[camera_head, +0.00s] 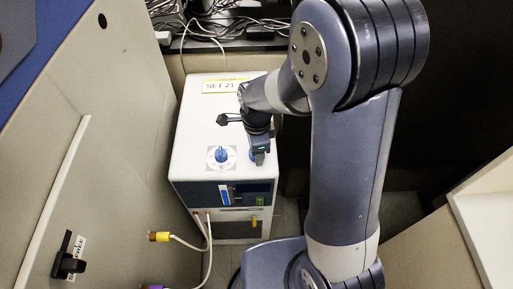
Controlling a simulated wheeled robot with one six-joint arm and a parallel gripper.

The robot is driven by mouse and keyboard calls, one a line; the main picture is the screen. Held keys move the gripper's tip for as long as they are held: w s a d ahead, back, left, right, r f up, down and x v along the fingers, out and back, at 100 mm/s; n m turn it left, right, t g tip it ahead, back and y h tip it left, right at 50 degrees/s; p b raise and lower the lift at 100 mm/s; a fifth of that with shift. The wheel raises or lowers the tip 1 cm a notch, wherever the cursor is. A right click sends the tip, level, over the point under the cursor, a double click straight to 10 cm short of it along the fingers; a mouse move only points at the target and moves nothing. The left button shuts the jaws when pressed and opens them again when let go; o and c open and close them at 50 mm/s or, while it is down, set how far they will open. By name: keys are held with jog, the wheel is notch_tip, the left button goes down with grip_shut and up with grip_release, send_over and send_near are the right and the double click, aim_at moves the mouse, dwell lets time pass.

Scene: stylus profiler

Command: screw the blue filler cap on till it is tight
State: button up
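The blue filler cap (222,154) sits on a pale square plate on top of the white unit (190,135), near its front edge. From this view I cannot tell how far it is screwed on. My gripper (258,157) is to the right of the cap and apart from it, over the right part of the unit's top. The gripper points down and is small and partly dark, so I cannot tell whether its fingers are open or shut. Nothing shows held in it.
A label reading "SET 21" (218,86) is on the unit's rear top. A pale panel (110,130) stands close on the left. Tangled cables (235,22) lie behind.

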jog(key=n, duration=0.3)
jog(key=shift+n, duration=1.9)
jog(key=shift+n, duration=0.4)
jog(key=n, duration=0.7)
jog(key=shift+s, duration=0.1)
jog(key=shift+n, duration=0.7)
